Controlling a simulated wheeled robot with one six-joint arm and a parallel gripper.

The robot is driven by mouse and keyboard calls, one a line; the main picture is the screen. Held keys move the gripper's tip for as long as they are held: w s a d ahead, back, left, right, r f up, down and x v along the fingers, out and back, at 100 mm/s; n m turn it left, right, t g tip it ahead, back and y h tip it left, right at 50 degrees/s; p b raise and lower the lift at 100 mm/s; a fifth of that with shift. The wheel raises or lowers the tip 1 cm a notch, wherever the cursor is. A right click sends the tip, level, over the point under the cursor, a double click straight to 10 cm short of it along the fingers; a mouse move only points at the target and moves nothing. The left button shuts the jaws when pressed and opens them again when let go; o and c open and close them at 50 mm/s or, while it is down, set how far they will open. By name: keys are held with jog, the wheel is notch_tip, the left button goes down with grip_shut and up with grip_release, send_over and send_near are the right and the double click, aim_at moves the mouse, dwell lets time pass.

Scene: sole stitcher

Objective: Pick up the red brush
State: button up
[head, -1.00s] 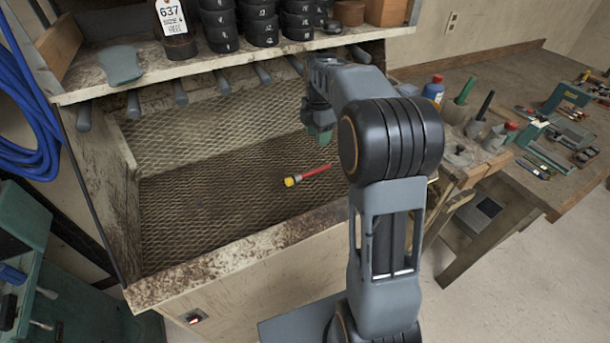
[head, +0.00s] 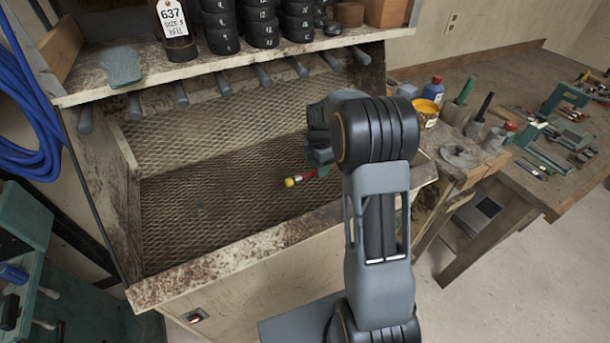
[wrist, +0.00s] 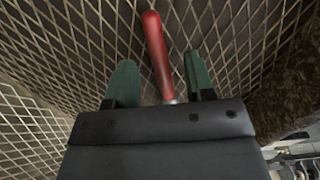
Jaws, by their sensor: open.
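The red brush (head: 309,175) lies on the mesh floor of the bench bin in the head view. Its yellow end (head: 290,182) points left, and its right part is hidden by my gripper. In the wrist view the red handle (wrist: 156,45) runs between the two green fingers of my gripper (wrist: 160,85). The fingers stand apart, with a gap on each side of the handle. The near end of the handle passes out of sight behind the gripper body. I cannot tell how far the fingertips are above the mesh.
The mesh bin (head: 200,205) has a worn front ledge (head: 230,255) and a shelf (head: 215,68) above with several pegs below it. A workbench (head: 490,90) with tools and bottles stands to the right. The mesh left of the brush is clear.

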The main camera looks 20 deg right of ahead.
jog(key=shift+f, duration=0.6)
jog(key=shift+c, duration=0.2)
grip_shut()
